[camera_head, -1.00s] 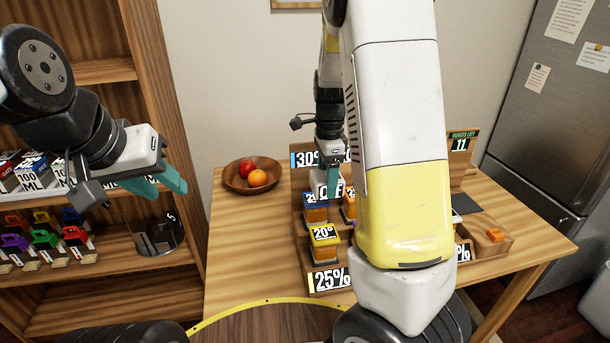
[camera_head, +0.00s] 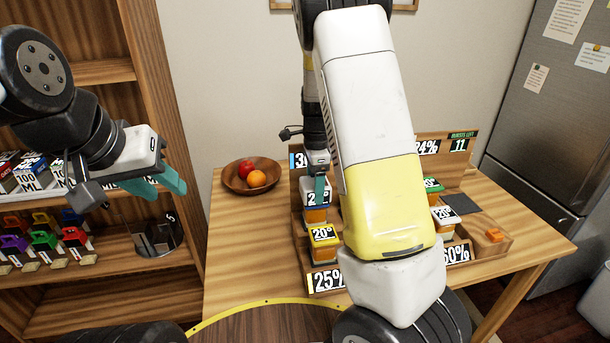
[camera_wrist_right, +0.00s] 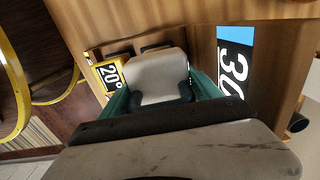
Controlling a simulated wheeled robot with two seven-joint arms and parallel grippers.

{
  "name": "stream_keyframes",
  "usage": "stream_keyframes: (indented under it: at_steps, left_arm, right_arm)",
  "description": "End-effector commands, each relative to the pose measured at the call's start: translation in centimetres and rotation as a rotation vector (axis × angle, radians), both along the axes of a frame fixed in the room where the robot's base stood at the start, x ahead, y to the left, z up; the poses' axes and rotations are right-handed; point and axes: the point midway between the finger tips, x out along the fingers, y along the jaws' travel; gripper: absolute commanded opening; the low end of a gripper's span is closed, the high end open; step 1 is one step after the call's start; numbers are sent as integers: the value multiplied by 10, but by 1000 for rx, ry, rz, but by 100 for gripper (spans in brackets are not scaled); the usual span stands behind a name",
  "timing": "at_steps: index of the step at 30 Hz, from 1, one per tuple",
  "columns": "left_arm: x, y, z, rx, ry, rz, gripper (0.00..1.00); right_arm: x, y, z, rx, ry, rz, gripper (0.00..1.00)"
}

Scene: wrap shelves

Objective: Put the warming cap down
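My right gripper (camera_head: 319,188) is over the left part of the stepped wooden rack (camera_head: 300,228) on the table. In the right wrist view its teal fingers stand on both sides of a pale, rounded block with dark lower corners, which I take to be the warming cap (camera_wrist_right: 157,72). The fingers appear closed on it. My left gripper (camera_head: 158,184) is open and empty before the shelf unit at left.
A yellow-topped 20° block (camera_head: 323,236) sits on the rack in front. A white-topped block (camera_head: 444,219) is at right. A fruit bowl (camera_head: 230,183) stands left of the rack. My right arm hides the rack's middle.

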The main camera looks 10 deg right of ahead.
Motion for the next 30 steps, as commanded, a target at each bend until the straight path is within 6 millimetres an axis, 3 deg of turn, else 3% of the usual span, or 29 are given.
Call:
stream_keyframes:
  at_steps: [14,30]
  left_arm:
    - [0,0,0,0,0,0,36]
    - [0,0,0,0,0,0,36]
  right_arm:
    - [0,1,8,0,-2,1,82]
    - [1,0,110,0,-3,1,82]
